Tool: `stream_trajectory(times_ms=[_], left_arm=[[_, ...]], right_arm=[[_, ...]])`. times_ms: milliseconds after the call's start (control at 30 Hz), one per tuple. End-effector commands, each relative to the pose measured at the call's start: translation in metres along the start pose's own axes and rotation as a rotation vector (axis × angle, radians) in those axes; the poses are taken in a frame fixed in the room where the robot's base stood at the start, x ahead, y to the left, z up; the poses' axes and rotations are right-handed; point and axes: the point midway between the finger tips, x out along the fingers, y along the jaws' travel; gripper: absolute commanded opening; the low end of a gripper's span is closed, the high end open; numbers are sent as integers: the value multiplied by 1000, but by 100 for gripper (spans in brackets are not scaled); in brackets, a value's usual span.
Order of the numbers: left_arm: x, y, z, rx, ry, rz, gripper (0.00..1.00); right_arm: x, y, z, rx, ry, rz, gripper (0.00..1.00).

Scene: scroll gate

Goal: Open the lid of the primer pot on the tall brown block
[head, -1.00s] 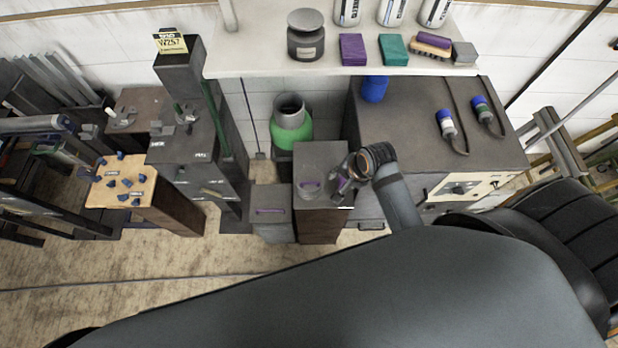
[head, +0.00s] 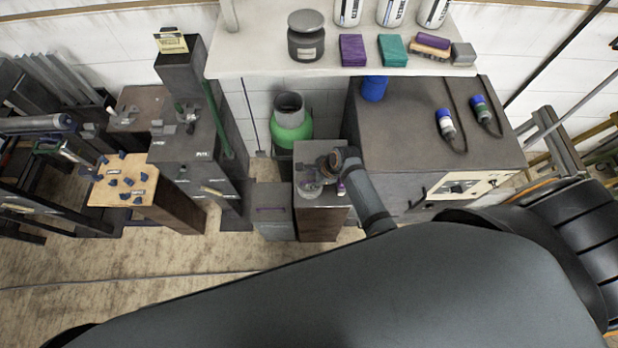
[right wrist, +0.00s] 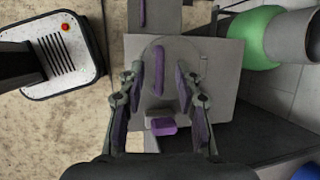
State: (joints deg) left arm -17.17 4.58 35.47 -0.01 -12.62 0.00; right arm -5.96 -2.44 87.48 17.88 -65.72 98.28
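The tall brown block (head: 320,226) stands near the middle of the head view, with a grey top. My right gripper (head: 314,180) is over its top and hides most of the pot there. In the right wrist view, the round grey lid (right wrist: 170,48) carries an upright purple bar handle (right wrist: 158,72). My right gripper (right wrist: 159,82) is open, with one purple-padded finger on each side of this handle and a gap on both sides. A second purple piece (right wrist: 162,127) shows between the fingers, nearer the wrist. My left gripper is not in view.
A lower grey block (head: 273,222) with a purple handle stands left of the brown block. A green cylinder (head: 291,128) stands behind. A grey cabinet (head: 430,140) is on the right. A shelf (head: 270,65) with pots and boxes is above.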

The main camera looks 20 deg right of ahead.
Motion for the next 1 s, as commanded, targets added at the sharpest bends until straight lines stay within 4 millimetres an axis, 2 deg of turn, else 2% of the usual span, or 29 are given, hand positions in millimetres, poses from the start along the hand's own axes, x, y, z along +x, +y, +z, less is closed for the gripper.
stream_trajectory(times_ms=[200,467,533,733,1000], left_arm=[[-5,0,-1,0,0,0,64],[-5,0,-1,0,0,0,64],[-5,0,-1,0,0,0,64],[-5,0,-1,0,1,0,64],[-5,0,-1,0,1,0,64]], right_arm=[[19,0,0,0,0,1,34],[22,0,0,-1,0,-1,34],[22,0,0,-1,0,-1,28],[22,0,0,-1,0,0,1],[22,0,0,-1,1,0,0]])
